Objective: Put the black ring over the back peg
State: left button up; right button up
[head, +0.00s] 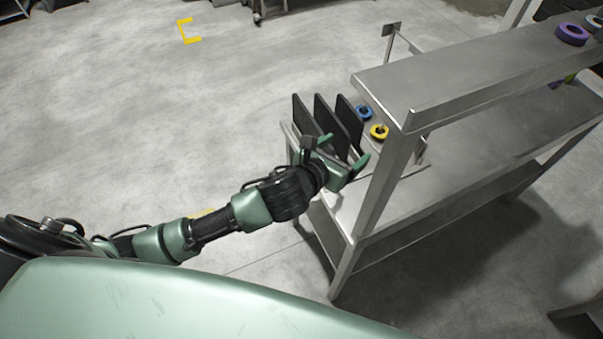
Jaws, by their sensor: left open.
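I cannot make out the black ring or the back peg. My left gripper (343,152) is open, its two green fingers spread at the near end of the metal bench, beside several upright black plates (325,116). Nothing shows clearly between the fingers. A blue ring (364,111) and a yellow ring (379,132) lie just right of the plates, beyond the gripper. Part of the area around the fingers is hidden by my left arm. My right gripper is out of view.
A raised metal shelf (455,80) runs over the bench (480,132), with a leg (375,190) close right of my gripper. A purple ring (572,34) lies on the shelf at the far right. Open floor (130,120) is on the left.

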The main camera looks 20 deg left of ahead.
pick_arm(q)
jog(key=s+a+f+n+y+b, duration=0.2)
jog(key=s+a+b, duration=0.2)
jog(key=a, duration=0.3)
jog(key=shift+s+f+t, duration=0.15)
jog(key=shift+s+t, duration=0.15)
jog(key=shift+s, duration=0.4)
jog(key=shift+f, duration=0.1)
